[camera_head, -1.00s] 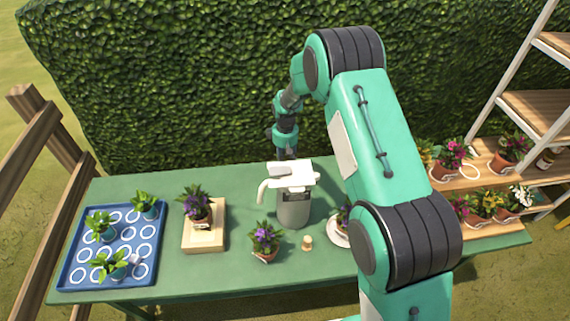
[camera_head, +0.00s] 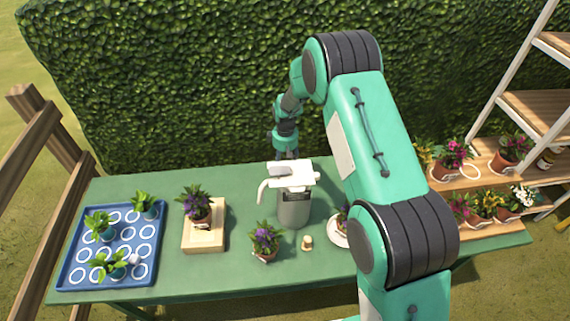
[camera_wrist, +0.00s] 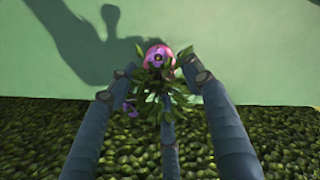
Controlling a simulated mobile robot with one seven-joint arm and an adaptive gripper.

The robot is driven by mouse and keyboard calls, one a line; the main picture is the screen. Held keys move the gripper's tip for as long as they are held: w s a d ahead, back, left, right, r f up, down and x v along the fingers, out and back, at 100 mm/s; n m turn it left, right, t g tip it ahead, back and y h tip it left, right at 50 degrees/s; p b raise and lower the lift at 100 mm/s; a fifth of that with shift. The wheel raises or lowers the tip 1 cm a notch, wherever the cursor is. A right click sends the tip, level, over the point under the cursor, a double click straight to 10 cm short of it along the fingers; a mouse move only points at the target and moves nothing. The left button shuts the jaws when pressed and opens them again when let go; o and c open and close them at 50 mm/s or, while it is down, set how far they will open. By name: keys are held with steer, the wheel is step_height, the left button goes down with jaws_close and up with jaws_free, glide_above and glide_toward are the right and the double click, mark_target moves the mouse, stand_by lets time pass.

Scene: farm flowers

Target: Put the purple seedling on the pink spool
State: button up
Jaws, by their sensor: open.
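In the wrist view, a leafy seedling with purple flowers (camera_wrist: 157,82) is between the fingers of my gripper (camera_wrist: 158,82). The fingers are open around it. A pink rounded surface (camera_wrist: 158,49), seemingly the pink spool, shows right at the seedling's top edge and is mostly covered by it. I cannot tell whether the seedling rests on it. In the head view, my gripper, this seedling and the spool are hidden behind the grey-and-white sprayer at the table's back.
The sprayer (camera_head: 293,207) stands close in front of my wrist. A purple potted plant (camera_head: 265,240) and a small tan spool (camera_head: 307,243) are nearer the front. Another purple plant (camera_head: 196,205) stands on a wooden block (camera_head: 204,241). A blue tray (camera_head: 78,270) holds green seedlings. A hedge rises behind.

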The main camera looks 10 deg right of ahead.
steer(key=shift+r, duration=0.1)
step_height(320, 180, up, 12)
steer(key=p, duration=0.1)
steer(key=shift+p, duration=0.4)
steer(key=shift+r, duration=0.1)
stand_by(0.8)
step_height(320, 180, up, 18)
steer(key=m+t, duration=0.2)
glide_above(285, 160)
steer(key=s+d, duration=0.4)
steer(key=s, duration=0.4)
steer(key=s+d+r+m, duration=0.2)
steer(key=s+d+r, duration=0.1)
steer(key=s+r, duration=0.9)
steer(key=s+d+r+m+t, duration=0.1)
steer(key=s+r+m, duration=0.1)
steer(key=s, duration=1.2)
steer(key=s+d+r+m+t, duration=0.2)
steer(key=s+r+m, duration=0.1)
steer(key=s, duration=1.1)
steer(key=shift+d+t, duration=0.3)
